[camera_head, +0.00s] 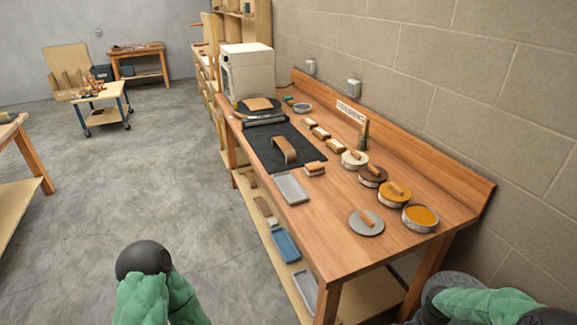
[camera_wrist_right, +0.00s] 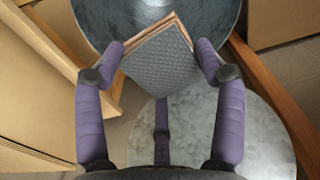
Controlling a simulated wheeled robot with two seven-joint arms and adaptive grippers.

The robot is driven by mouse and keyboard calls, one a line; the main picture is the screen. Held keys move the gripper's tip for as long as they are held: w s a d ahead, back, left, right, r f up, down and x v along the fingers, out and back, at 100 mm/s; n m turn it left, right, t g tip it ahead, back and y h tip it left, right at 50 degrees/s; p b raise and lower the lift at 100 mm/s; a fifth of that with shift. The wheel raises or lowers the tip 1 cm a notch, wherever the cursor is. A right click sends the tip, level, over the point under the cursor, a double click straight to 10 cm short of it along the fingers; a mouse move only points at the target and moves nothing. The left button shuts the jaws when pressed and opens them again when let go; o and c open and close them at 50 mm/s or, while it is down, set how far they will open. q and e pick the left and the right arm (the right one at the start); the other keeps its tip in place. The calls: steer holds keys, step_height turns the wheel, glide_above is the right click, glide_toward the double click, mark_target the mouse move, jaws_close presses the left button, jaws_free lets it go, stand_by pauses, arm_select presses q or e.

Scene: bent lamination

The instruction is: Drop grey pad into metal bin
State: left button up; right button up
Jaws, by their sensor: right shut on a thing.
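The grey pad (camera_wrist_right: 160,62) has a textured grey face and a thin wood-coloured edge. In the right wrist view it is tilted between the fingertips of my right gripper (camera_wrist_right: 159,54), which is shut on it. The round metal bin (camera_wrist_right: 222,14) shows behind and beyond the pad, at the top of that view; part of it is hidden by the pad. In the head view a round grey metal top (camera_head: 458,280) shows at the bottom right, partly behind my right arm. I cannot tell the height between pad and bin. My left gripper is out of view.
A pale round surface (camera_wrist_right: 262,135) lies below the fingers in the right wrist view. The wooden workbench (camera_head: 330,250) holds a black mat (camera_head: 270,150), round tins and a grey disc (camera_head: 366,229) with a wooden handle. A block wall (camera_head: 440,75) bounds the right.

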steer(key=d+f, duration=0.1)
steer(key=s+d+f+m, duration=0.1)
steer(key=shift+f+b, duration=0.3)
steer(key=shift+f, duration=0.05)
step_height(320, 180, down, 6)
steer(key=b, duration=0.3)
steer(key=shift+a+r, duration=0.1)
steer(key=o, duration=1.1)
steer(key=shift+r, duration=0.15)
step_height(320, 180, up, 12)
steer(key=shift+f, duration=0.1)
